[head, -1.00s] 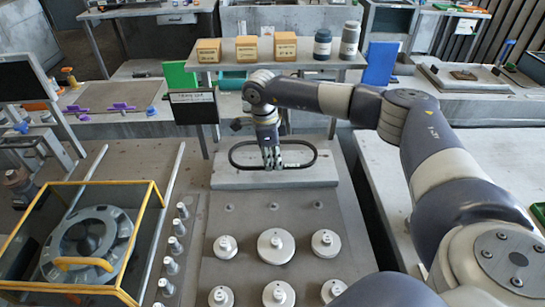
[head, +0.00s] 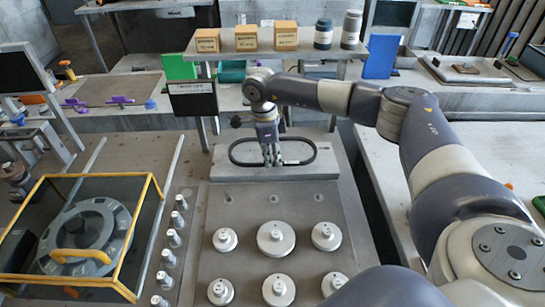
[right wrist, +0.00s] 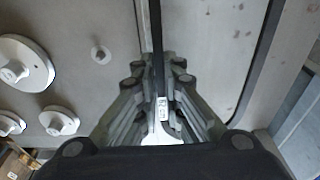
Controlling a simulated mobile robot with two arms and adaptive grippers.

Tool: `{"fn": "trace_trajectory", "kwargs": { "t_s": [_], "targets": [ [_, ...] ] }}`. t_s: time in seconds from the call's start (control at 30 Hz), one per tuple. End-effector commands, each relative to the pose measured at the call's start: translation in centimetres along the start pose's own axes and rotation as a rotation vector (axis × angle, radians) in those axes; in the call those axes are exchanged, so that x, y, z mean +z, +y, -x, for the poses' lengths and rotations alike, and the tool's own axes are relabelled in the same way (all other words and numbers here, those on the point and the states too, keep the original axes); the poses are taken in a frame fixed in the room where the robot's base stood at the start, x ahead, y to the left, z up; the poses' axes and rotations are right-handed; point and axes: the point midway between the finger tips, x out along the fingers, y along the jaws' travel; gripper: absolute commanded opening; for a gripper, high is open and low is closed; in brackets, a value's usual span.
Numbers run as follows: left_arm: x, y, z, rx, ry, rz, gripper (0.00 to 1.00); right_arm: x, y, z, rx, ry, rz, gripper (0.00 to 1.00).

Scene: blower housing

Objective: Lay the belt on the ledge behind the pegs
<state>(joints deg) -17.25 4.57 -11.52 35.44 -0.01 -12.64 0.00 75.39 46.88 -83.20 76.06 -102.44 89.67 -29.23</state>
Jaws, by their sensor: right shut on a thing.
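The belt (head: 309,143) is a thin black oval loop at the grey ledge (head: 235,174) in the head view. Whether it rests on the ledge or hangs just above it, I cannot tell. My right gripper (head: 272,162) is shut on the near strand of the belt, at about the middle of the loop. In the right wrist view the fingers (right wrist: 160,108) close around one belt strand (right wrist: 157,50). The other strand (right wrist: 265,65) runs to the right, apart from the fingers. Small pegs (head: 274,199) stand on the plate in front of the ledge. My left gripper is out of view.
Several round pale pulleys (head: 276,239) stand on the plate nearer me. A row of metal posts (head: 174,238) and a yellow-framed guard (head: 155,185) are at the left. A shelf (head: 272,56) with boxes and bottles stands behind the ledge, beside a black sign (head: 192,102).

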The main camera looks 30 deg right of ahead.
Motion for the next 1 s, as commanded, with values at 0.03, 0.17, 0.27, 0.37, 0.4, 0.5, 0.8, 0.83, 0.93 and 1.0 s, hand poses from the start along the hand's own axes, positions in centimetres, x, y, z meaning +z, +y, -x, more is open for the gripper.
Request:
{"fn": "trace_trajectory", "kwargs": {
  "t_s": [0.03, 0.17, 0.27, 0.37, 0.4, 0.5, 0.8, 0.83, 0.93, 1.0],
  "targets": [
    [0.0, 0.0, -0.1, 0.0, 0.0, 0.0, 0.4, 0.0, 0.0, -0.1, 0.0, 0.0, 0.0, 0.0],
    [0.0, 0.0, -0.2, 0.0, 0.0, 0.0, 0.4, 0.0, 0.0, -0.2, 0.0, 0.0, 0.0, 0.0],
    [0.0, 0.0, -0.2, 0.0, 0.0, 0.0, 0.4, 0.0, 0.0, -0.2, 0.0, 0.0, 0.0, 0.0],
    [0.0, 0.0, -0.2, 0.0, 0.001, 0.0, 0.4, 0.0, 0.0, -0.2, 0.0, 0.0, 0.0, 0.0],
    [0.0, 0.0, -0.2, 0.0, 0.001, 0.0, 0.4, 0.0, 0.0, -0.2, 0.0, 0.0, 0.0, 0.0],
    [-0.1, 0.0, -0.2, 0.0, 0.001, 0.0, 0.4, 0.0, 0.0, -0.2, 0.0, 0.0, 0.0, 0.0],
    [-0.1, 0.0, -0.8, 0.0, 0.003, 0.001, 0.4, 0.1, 0.0, -1.1, 0.0, 0.0, 0.0, 0.0],
    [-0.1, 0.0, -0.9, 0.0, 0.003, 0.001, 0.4, 0.1, 0.0, -1.1, 0.0, 0.0, 0.0, 0.0],
    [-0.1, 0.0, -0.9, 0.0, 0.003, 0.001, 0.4, 0.1, 0.0, -1.2, 0.0, 0.0, 0.0, 0.0],
    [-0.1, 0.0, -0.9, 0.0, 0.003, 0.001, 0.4, 0.1, 0.0, -1.1, 0.0, 0.0, 0.0, 0.0]
  ]
}}
